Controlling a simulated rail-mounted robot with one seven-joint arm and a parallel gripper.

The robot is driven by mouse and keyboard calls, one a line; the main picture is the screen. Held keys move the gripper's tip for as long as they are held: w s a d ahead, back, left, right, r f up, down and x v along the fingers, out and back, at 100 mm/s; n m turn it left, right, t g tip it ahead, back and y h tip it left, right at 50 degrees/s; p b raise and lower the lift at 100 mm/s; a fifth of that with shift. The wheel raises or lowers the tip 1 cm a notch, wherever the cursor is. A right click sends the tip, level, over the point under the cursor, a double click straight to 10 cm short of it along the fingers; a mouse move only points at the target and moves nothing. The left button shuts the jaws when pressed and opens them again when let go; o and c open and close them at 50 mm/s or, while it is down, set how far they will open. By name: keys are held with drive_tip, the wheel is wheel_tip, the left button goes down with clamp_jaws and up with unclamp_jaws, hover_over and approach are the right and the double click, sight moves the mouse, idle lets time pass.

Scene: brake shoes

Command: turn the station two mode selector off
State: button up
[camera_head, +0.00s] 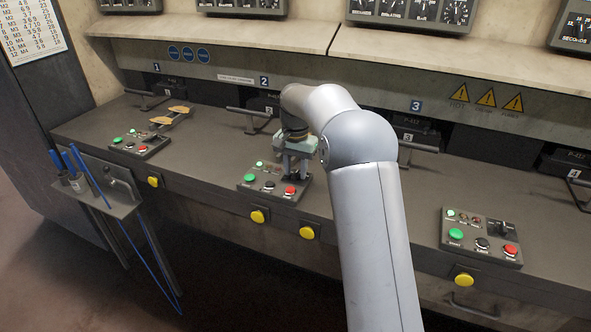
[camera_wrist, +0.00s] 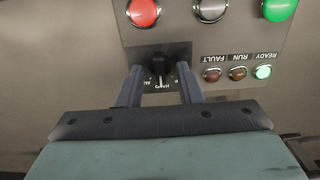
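The station two control panel (camera_head: 262,190) lies under my gripper (camera_head: 294,176) in the head view. In the wrist view the panel (camera_wrist: 215,45) appears upside down. The black mode selector knob (camera_wrist: 158,64) sits on the panel beside the red button (camera_wrist: 143,12). My gripper (camera_wrist: 158,88) has one finger on each side of the knob, with a gap between the fingers; contact is not clear. A pale pointer mark on the knob faces the small printed labels on the gripper's side; its exact setting cannot be told. In the head view my gripper hides the knob.
The panel also has a black button (camera_wrist: 210,9), a green button (camera_wrist: 278,8) and a lit green READY lamp (camera_wrist: 263,72). Yellow buttons (camera_head: 258,216) line the bench's front edge. Similar panels stand left (camera_head: 139,144) and right (camera_head: 482,237). A handle (camera_head: 248,113) stands behind.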

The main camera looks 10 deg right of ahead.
drive_tip(key=shift+f, duration=0.2)
drive_tip(key=shift+c, duration=0.3)
clamp_jaws()
drive_tip(key=shift+n+p, duration=0.3)
drive_tip(key=shift+n, duration=0.1)
drive_tip(key=n+p, duration=0.1)
drive_tip(key=n, duration=0.2)
drive_tip(key=shift+r, duration=0.1)
drive_tip(key=shift+n+p, duration=0.8)
drive_tip(key=shift+n, duration=1.3)
